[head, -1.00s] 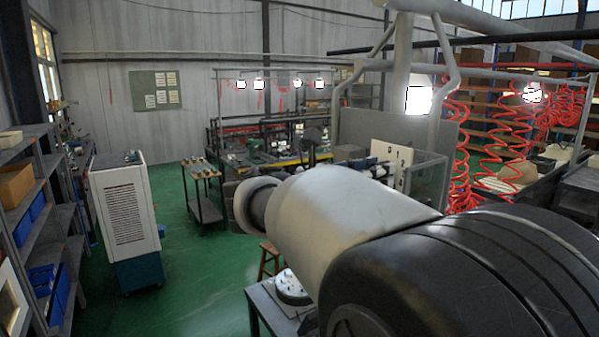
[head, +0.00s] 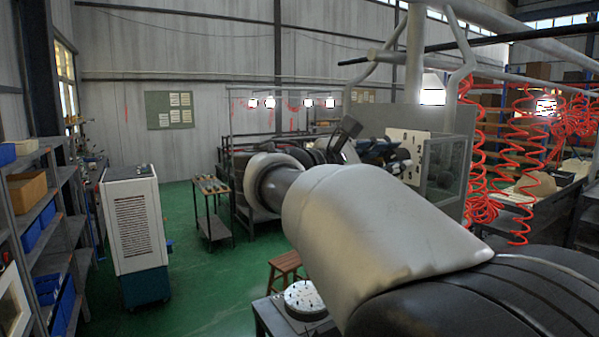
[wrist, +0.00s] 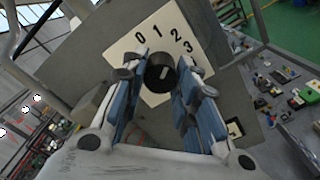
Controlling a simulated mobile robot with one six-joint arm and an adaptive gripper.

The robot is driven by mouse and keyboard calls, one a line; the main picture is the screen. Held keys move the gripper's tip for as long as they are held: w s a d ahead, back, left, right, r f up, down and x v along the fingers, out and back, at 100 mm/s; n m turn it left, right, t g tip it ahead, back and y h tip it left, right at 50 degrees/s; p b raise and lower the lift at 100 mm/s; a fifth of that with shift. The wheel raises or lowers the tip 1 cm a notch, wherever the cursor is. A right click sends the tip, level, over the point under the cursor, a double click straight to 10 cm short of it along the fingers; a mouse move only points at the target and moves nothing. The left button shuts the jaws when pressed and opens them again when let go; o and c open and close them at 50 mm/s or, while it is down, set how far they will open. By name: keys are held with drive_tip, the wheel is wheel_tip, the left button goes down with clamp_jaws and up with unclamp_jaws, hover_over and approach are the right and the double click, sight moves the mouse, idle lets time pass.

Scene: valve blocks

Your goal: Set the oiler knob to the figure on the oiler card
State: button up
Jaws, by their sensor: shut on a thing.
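The white dial plate (wrist: 152,37) carries the figures 0, 1, 2 and 3 in an arc, in the wrist view. The round black knob (wrist: 162,66) sits in front of it with a short pale mark on its face; I cannot tell exactly which figure the mark points to. My gripper (wrist: 161,82) has its blue-padded fingers on either side of the knob and is shut on it. A small white card (wrist: 234,128) with a dark figure shows right of the fingers; its figure is unclear. In the head view the plate (head: 408,152) shows beside my gripper (head: 384,149).
The plate stands on a grey panel (wrist: 92,60). A grey bench (wrist: 285,105) with small parts lies to the right. Red coiled hoses (head: 500,150) hang at the right. A stool (head: 285,268) and a round white fixture (head: 305,298) stand below my arm.

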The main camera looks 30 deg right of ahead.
drive_tip(key=m+b, duration=0.5)
drive_tip(key=m, duration=0.1)
drive_tip(key=shift+f+m, duration=0.15)
drive_tip(key=shift+m, duration=0.15)
drive_tip(key=m+b, duration=0.4)
drive_tip(key=m, duration=0.2)
drive_tip(key=shift+r, duration=0.2)
drive_tip(key=o, duration=1.1)
drive_tip(key=shift+c, duration=0.2)
drive_tip(key=shift+a, duration=0.1)
drive_tip(key=a, duration=1.1)
drive_tip(key=shift+s+a, duration=0.4)
drive_tip(key=shift+s, duration=0.05)
